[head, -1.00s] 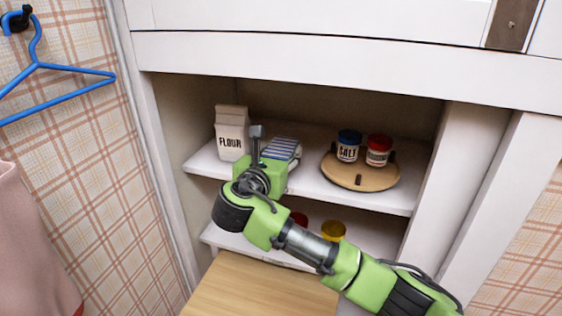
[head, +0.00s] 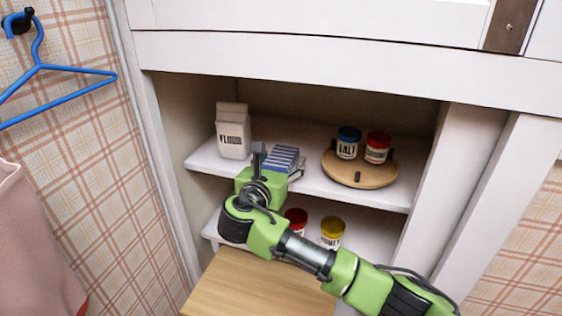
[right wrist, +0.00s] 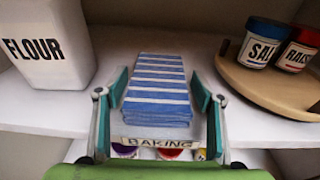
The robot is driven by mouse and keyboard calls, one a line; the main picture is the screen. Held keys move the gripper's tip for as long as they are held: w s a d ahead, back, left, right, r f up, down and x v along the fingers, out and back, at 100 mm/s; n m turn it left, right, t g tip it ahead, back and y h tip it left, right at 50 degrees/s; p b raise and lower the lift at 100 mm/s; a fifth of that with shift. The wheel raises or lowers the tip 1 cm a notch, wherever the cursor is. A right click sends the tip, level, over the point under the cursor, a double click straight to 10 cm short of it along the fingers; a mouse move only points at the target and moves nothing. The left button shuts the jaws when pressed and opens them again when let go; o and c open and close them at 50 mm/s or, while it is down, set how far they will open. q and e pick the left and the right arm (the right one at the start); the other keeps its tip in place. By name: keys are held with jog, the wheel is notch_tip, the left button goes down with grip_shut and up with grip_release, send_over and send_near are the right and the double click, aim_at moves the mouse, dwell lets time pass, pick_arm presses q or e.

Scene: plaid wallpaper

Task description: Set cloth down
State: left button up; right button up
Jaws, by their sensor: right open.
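The cloth (head: 284,156) is a folded blue-and-white striped stack. It lies on the upper shelf (head: 315,188) of the white cupboard, between the flour carton and the round wooden tray. It also shows in the right wrist view (right wrist: 158,90). My right gripper (head: 279,168) is open at the shelf's front edge. In the right wrist view its two fingers stand on either side of the cloth's near end, with gaps between them and the cloth. The head view partly hides the fingers behind my wrist. My left gripper is not in view.
The flour carton (head: 233,130) stands left of the cloth. A wooden tray (head: 360,175) with a salt jar (head: 347,143) and a red-lidded jar (head: 377,147) is to the right. Jars (head: 332,233) stand on the lower shelf. A wooden surface (head: 255,285) lies below.

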jog(key=shift+r, duration=0.15)
jog(key=b+v, duration=0.2)
jog(key=v, duration=1)
